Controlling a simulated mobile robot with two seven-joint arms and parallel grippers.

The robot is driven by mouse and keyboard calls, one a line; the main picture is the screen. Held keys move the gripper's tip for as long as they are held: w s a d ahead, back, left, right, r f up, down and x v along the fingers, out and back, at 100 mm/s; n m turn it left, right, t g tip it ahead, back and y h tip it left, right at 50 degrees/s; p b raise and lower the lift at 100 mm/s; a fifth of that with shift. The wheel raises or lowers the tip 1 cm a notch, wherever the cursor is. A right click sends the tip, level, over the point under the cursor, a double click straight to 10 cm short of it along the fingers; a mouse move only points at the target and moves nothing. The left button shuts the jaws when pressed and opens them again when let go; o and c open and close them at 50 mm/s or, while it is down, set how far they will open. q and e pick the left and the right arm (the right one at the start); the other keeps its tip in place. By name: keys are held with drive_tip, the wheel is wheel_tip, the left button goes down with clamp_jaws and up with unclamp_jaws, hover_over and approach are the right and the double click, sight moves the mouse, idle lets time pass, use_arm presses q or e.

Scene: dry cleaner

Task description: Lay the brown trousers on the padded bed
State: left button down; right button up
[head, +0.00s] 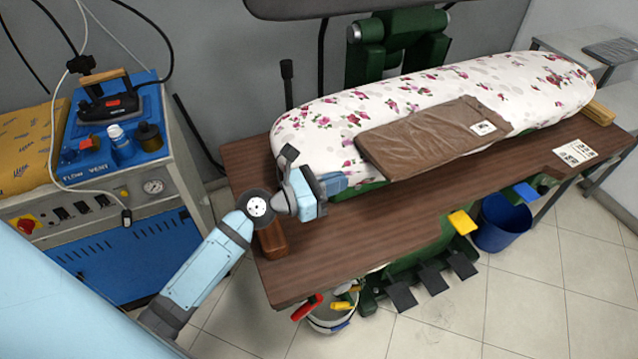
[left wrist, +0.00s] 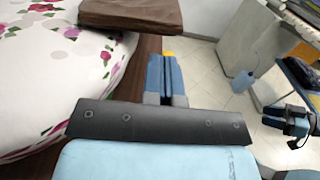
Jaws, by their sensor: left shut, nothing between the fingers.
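The brown trousers (head: 430,137) lie folded on the padded bed (head: 330,118), which has a white cover with pink flowers. A white tag (head: 483,128) shows at their right end. Their front edge reaches the bed's front side. In the left wrist view the trousers (left wrist: 135,18) show at the top, on the padded bed (left wrist: 50,90). My left gripper (head: 345,180) is shut and empty, just left of the trousers' near left corner and beside the bed's front edge. Its closed fingers show in the left wrist view (left wrist: 165,75), apart from the trousers. My right gripper is not in the head view.
The bed stands over a brown wooden table (head: 330,245) with a printed sheet (head: 575,152) at its right. A blue machine (head: 125,240) with an iron (head: 107,103) stands at the left. A blue bucket (head: 502,225), a white bucket (head: 333,318) and pedals (head: 432,281) are below the table.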

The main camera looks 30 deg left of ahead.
use_arm(q)
approach(398, 161)
drive_tip(key=x, duration=0.3)
drive_tip(key=shift+w+f, duration=0.1)
drive_tip(key=shift+f, duration=0.1)
drive_tip(key=p+x, duration=0.3)
drive_tip(key=x, duration=0.3)
drive_tip(key=shift+w+d+r, duration=0.1)
drive_tip(key=shift+w+d, duration=0.05)
drive_tip(key=shift+w, duration=0.05)
drive_tip(key=shift+w+d, duration=0.15)
drive_tip(key=shift+w, duration=0.05)
drive_tip(key=shift+s, duration=0.1)
